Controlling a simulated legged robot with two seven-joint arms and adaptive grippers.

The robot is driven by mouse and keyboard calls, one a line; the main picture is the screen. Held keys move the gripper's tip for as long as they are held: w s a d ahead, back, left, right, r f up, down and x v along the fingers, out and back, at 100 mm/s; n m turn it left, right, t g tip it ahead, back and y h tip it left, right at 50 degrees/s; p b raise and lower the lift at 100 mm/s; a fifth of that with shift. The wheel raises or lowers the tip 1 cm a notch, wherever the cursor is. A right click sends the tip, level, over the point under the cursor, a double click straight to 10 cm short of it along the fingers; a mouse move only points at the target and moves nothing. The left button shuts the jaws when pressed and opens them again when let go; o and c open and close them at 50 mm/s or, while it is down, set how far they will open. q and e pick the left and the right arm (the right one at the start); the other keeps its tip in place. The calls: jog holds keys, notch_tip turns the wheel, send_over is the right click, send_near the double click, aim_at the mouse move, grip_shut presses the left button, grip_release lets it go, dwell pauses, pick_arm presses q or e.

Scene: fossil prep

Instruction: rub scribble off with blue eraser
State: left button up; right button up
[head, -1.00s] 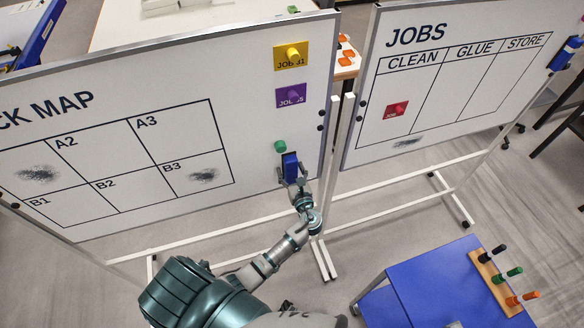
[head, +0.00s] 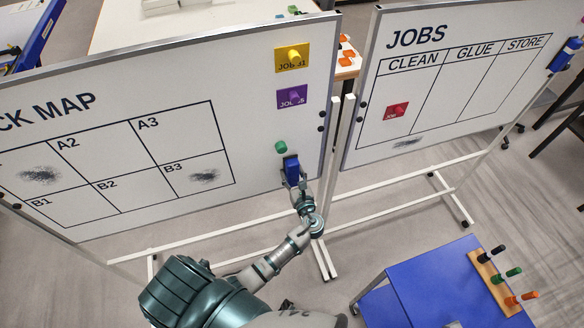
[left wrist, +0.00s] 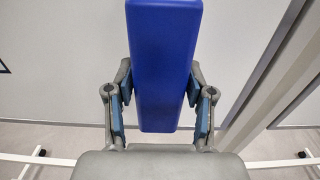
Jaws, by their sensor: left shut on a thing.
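The blue eraser (head: 291,171) is at the lower right of the left whiteboard (head: 130,85). My left gripper (head: 294,184) is shut on it; in the left wrist view the eraser (left wrist: 164,65) stands upright between the two fingers (left wrist: 160,100). Whether the eraser touches the board is hard to tell. Dark scribbles show on the left board, one (head: 38,175) in the left cell of the top row and one (head: 204,176) in B3. Another scribble (head: 407,143) is at the bottom of the JOBS board (head: 440,100).
A green magnet (head: 281,147) sits just above the eraser. Yellow (head: 292,57) and purple (head: 291,96) job cards are higher up. A red card (head: 396,111) is under CLEAN. Another blue eraser (head: 564,55) is at the JOBS board's right edge. A blue table (head: 430,285) holds several markers.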

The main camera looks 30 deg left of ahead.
aim_at(294, 178)
pick_arm(q)
jog(key=shift+s+d+p, duration=0.3)
jog(key=shift+s+d, duration=0.1)
jog(key=shift+d, duration=0.05)
jog(key=p+v, duration=0.1)
jog(key=v, duration=0.3)
jog(key=shift+r, duration=0.1)
jog(key=shift+s+d+p, duration=0.3)
jog(key=shift+d+p, duration=0.15)
jog(key=shift+d, duration=0.05)
jog(key=shift+s, duration=0.1)
